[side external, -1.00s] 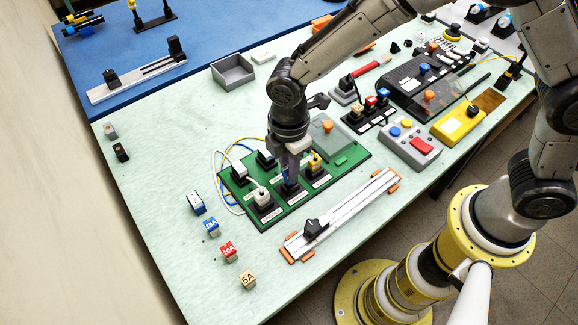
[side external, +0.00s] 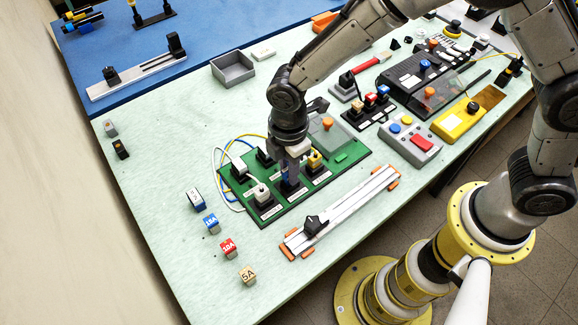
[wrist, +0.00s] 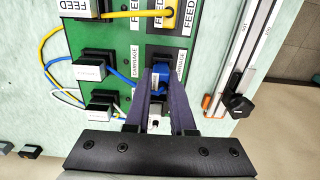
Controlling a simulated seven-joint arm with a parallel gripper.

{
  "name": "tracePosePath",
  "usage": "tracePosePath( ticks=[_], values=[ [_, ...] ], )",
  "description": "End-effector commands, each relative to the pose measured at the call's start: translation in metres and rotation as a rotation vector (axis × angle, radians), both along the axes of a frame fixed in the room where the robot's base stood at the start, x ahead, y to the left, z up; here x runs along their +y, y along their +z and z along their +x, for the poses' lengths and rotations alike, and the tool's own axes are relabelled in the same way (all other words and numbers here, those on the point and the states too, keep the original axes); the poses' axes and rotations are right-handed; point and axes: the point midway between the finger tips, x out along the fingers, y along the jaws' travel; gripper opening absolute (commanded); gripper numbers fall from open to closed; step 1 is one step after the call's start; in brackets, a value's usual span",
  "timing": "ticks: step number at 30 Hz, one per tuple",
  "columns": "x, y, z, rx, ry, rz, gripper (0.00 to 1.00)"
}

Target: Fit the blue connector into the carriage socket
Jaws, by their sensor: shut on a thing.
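The blue connector (wrist: 160,78) is between my gripper's fingertips in the wrist view. My gripper (wrist: 160,85) is shut on it. In the side external view my gripper (side external: 291,178) points down over the middle of the green board (side external: 337,171), with a little blue showing at its tips. The connector is at a black socket (side external: 292,189) in the board's front row. A label reading CARRIAGE (wrist: 134,60) stands beside this spot in the wrist view. The fingers hide the connector's lower end, so I cannot tell how deep it sits.
A white plug (side external: 262,190) and a yellow plug (side external: 315,158) stand in sockets on either side. Yellow, blue and white cables (side external: 219,165) loop off the board's left edge. A metal rail (side external: 350,207) lies in front. Small labelled blocks (side external: 228,247) stand at the left.

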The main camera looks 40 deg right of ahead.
Motion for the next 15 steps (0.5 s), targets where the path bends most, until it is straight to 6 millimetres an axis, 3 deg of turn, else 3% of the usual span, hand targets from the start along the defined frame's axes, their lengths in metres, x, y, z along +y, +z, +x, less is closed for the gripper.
tracePosePath(
  ticks=[10, 11, 15],
  values=[
    [-0.0001, -0.0083, -0.0002, 0.0, 0.0, 0.0, 0.0],
    [-0.0001, -0.0086, -0.0001, 0.0, 0.0, 0.0, 0.24],
    [-0.0002, -0.0086, -0.0001, 0.0, 0.0, 0.0, 0.49]
  ],
)
